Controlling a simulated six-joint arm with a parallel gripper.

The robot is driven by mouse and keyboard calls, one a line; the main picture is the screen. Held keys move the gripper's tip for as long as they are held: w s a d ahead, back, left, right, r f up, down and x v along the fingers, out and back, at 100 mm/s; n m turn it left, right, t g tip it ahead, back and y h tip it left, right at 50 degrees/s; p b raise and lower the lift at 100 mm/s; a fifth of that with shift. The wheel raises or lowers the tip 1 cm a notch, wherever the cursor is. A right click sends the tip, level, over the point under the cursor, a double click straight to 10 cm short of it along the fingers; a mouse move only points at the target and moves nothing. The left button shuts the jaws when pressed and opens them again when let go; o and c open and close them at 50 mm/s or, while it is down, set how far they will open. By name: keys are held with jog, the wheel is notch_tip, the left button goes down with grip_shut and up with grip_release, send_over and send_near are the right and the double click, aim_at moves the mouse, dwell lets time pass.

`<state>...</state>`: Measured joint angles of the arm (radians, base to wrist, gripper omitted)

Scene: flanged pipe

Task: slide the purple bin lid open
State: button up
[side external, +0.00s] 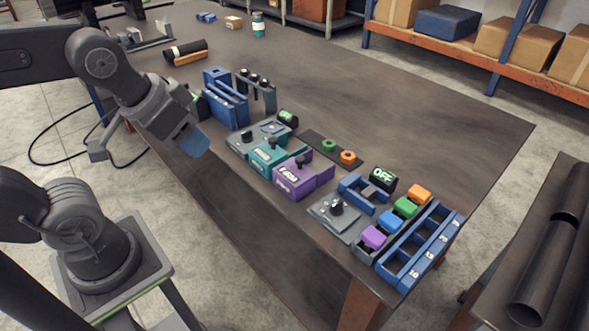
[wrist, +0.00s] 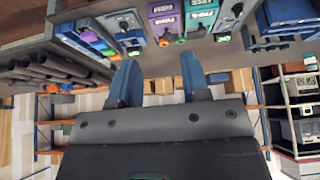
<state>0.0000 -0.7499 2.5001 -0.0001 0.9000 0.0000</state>
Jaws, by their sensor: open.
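The purple bin (side external: 293,183) stands in the row of fixtures on the dark table, just right of a teal bin (side external: 268,155). A dark knob (side external: 300,161) stands up on its top, and a purple part reaches out on its right side. The lid's exact position is too small to tell. In the wrist view the purple bin (wrist: 164,17) is at the top, small. My gripper (side external: 194,145) is in the air over the table's near edge, left of the bins and well apart from the purple one. Its blue fingers (wrist: 158,80) are spread, with nothing between them.
A blue slotted holder (side external: 227,105) and a rack with dark-topped pieces (side external: 258,88) stand left of the bins. The table behind the row is mostly clear.

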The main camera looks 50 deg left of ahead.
jog(key=shift+o, duration=0.9)
jog(key=shift+w+r, duration=0.2)
jog(key=shift+w, duration=0.1)
jog(key=m+g, duration=0.6)
jog(key=m, duration=0.3)
send_over(300, 158)
notch_tip(300, 158, down, 4)
notch_tip(300, 158, down, 14)
jog(key=shift+r, duration=0.25)
jog(key=shift+c, duration=0.4)
grip_shut()
